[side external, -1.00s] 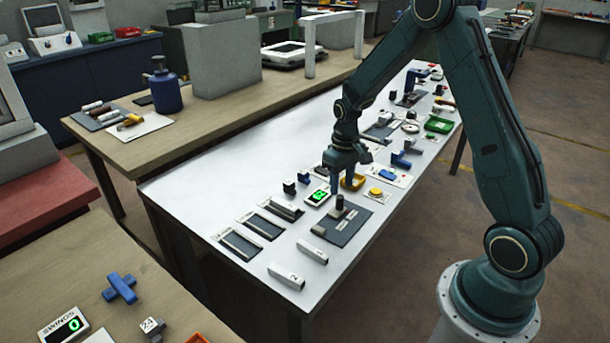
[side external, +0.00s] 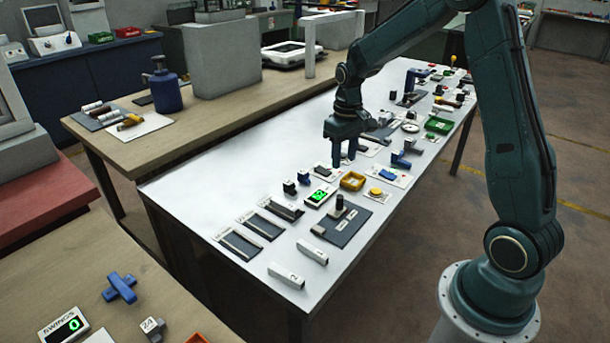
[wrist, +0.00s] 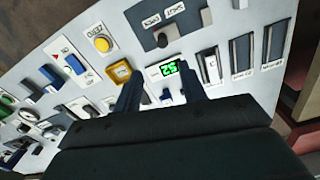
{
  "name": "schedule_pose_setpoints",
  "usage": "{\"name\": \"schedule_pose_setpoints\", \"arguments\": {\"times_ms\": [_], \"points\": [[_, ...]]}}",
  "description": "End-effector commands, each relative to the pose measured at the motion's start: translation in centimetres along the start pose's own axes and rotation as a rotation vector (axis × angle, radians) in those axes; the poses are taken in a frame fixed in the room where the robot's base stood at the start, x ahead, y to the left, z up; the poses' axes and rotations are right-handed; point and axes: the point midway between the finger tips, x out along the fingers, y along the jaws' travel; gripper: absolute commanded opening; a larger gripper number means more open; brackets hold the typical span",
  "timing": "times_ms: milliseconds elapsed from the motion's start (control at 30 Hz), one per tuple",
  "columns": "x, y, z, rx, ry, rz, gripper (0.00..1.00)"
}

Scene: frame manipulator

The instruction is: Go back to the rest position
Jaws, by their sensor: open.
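My gripper (side external: 344,160) is open and empty, with its two fingers pointing down above the white table (side external: 230,180). In the side view it hangs above the row of small items, behind the yellow tray (side external: 352,181). In the wrist view the two fingers of my gripper (wrist: 160,92) are spread apart. The green-lit display (wrist: 168,68) shows between and beyond them, and the yellow tray (wrist: 119,72) is by the left fingertip. Nothing is between the fingers.
A dark plate with an upright peg (side external: 341,222), a yellow button (side external: 376,192), slotted dark trays (side external: 264,223) and white blocks (side external: 287,275) lie on the table. Blue parts (side external: 400,160) and a green tray (side external: 438,125) are farther along. The table's left part is bare.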

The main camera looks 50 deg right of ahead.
Motion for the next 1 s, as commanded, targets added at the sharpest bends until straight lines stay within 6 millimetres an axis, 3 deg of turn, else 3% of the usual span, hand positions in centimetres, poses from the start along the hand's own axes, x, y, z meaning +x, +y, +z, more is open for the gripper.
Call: {"name": "schedule_pose_setpoints", "arguments": {"times_ms": [233,467,700,1000], "points": [[-1.1,-0.6,0.5,-0.007,0.015,0.002,0.41],[-4.5,-2.4,2.2,-0.027,0.067,0.008,0.41],[-8.7,-4.9,5.4,-0.058,0.141,0.012,0.41],[-12.7,-7.4,10.2,-0.094,0.233,0.008,0.41]]}}
